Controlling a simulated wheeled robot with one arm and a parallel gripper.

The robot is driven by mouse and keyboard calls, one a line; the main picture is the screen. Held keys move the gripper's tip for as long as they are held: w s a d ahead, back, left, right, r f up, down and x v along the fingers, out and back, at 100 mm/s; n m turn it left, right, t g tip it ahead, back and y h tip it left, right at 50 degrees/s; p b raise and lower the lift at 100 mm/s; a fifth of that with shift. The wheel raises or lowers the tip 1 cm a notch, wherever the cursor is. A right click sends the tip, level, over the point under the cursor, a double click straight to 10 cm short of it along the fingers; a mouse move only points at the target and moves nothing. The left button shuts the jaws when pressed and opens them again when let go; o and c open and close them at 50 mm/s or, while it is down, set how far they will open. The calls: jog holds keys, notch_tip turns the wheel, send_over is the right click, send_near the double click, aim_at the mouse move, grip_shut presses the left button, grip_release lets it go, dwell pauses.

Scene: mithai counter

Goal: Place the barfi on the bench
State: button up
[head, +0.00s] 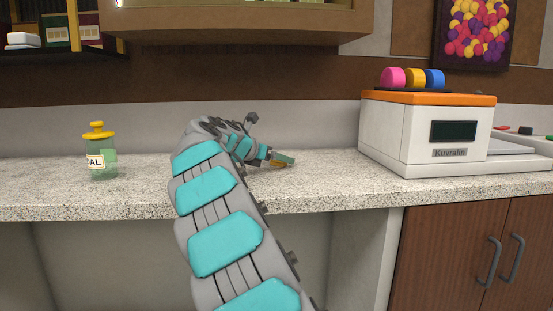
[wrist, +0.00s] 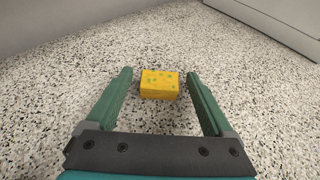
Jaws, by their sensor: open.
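The barfi (wrist: 160,84) is a yellow block with green specks. It rests on the speckled bench top (wrist: 60,85), between the two green fingers of my gripper (wrist: 160,88) in the wrist view. The fingers are apart, with a gap on each side of the barfi. In the head view my gripper (head: 284,160) is low over the bench, left of the white machine. The barfi is hard to make out there; a small yellow patch shows beside the fingers.
A glass jar with a yellow lid (head: 99,152) stands on the bench at the left. A white machine with an orange top (head: 425,135) stands at the right. A wall cabinet (head: 240,22) overhangs the bench. The bench between jar and machine is otherwise clear.

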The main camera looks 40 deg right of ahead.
jog(key=shift+r, duration=0.1)
jog(key=v, duration=1.2)
jog(key=shift+a, duration=0.1)
